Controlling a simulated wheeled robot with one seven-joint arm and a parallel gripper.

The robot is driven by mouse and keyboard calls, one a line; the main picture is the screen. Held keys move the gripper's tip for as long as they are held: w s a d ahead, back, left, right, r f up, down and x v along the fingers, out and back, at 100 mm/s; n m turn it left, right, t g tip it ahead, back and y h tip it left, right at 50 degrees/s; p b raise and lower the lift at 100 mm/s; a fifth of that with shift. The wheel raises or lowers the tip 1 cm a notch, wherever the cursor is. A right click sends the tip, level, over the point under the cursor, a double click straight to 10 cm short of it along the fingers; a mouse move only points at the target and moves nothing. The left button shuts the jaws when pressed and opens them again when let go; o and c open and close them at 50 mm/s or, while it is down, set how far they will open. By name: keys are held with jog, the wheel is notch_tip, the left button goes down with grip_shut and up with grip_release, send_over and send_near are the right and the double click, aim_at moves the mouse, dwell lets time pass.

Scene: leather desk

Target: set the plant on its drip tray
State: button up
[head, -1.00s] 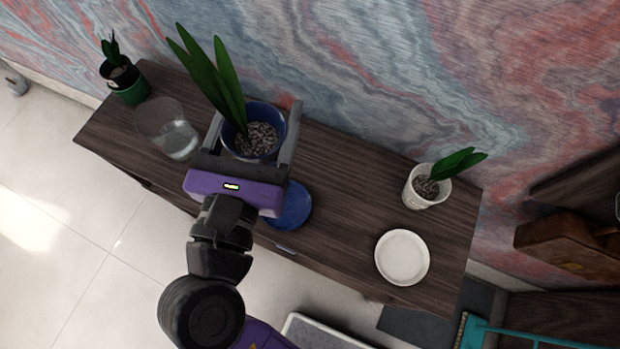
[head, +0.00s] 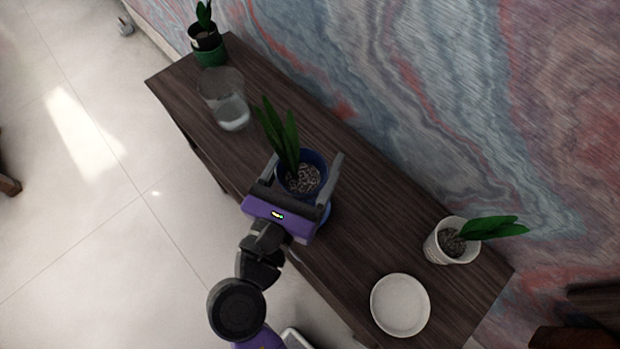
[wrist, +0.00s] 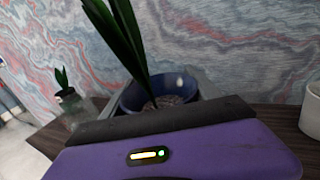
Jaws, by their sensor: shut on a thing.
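A plant with long green leaves in a blue pot (head: 316,187) is held between the fingers of my gripper (head: 305,165), which is shut on the pot. The pot looks upright. In the wrist view the blue pot (wrist: 133,97) sits just beyond the purple gripper body, its lower part hidden. The blue drip tray (head: 326,213) shows only as a small edge at the right of the gripper; the rest is hidden beneath pot and gripper. The pot appears over or close to the tray; I cannot tell whether they touch.
The dark wooden desk (head: 376,237) stands against a marbled wall. A plant in a white pot (head: 440,244) and a white saucer (head: 400,305) are at the right.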

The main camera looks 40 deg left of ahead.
aim_at(310, 180)
jog(key=shift+f+b, duration=0.7)
jog(key=shift+f, duration=3.3)
jog(key=shift+f, duration=0.2)
jog(key=o, duration=2)
jog(key=shift+r, duration=0.25)
jog(key=v, duration=1.2)
